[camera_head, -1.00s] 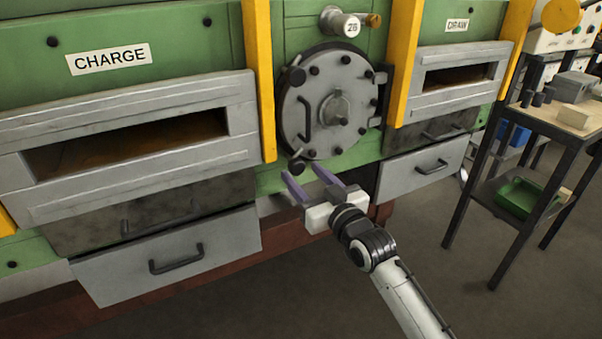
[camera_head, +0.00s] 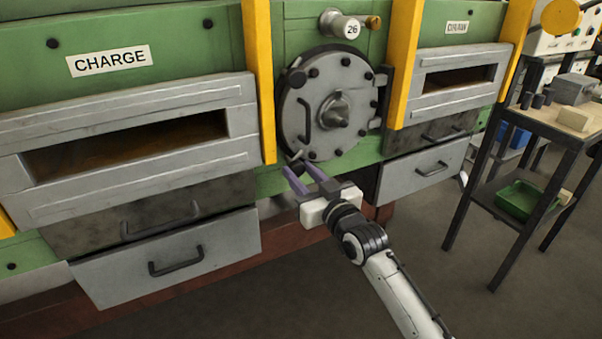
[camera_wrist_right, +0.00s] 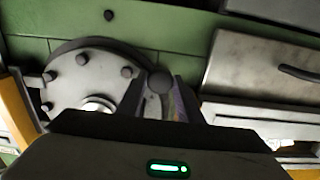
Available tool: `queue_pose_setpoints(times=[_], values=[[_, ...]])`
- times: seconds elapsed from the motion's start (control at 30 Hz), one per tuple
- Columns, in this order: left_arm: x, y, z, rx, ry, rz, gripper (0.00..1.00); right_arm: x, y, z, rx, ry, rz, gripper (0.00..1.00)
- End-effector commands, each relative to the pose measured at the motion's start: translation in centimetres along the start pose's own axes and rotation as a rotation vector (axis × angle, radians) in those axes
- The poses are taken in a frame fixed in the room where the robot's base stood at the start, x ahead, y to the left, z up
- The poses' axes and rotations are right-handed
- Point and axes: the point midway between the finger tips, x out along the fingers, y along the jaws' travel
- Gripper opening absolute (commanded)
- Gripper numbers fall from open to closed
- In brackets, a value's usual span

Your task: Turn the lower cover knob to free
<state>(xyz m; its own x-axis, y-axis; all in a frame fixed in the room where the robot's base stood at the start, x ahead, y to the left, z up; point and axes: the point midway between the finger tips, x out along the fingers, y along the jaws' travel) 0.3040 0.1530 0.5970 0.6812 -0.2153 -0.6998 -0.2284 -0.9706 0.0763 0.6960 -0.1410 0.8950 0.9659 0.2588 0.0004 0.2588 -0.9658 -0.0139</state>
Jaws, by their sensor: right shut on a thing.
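The round grey cover (camera_head: 350,95) is upright on the green furnace front, with bolts around its rim, a bar handle and a central boss. The lower cover knob (camera_wrist_right: 160,80) is a dark ball at the cover's lower edge; in the head view my right gripper's fingers mostly hide it. My right gripper (camera_head: 297,166) reaches up from below with its purple-lined fingers shut on this knob. The wrist view shows the knob between the fingertips. How far the knob is turned cannot be told. My left gripper is not in view.
An upper knob (camera_head: 297,77) sits at the cover's left edge. Yellow posts (camera_head: 260,80) flank the cover. Drawers with handles (camera_head: 175,261) stand on both sides below. A dark-framed bench (camera_head: 548,122) is at the right. The floor in front is clear.

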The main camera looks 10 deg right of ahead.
Motion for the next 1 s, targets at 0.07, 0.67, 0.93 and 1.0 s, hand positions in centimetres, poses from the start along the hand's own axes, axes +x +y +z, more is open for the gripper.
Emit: queue_pose_setpoints(times=[0.07, 0.67, 0.93, 1.0], values=[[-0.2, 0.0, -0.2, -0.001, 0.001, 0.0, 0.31, 0.0, 0.0, 0.0, 0.023, -0.002, 0.0, 0.1], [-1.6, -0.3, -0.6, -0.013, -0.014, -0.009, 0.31, 0.0, -0.1, 0.0, 0.488, -0.004, 0.001, 0.1], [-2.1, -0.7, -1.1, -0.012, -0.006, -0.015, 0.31, 0.0, 0.0, 0.0, 0.746, -0.002, 0.001, 0.1], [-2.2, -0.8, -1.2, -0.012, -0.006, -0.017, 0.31, 0.0, 0.0, 0.0, 0.813, -0.002, 0.001, 0.1]])
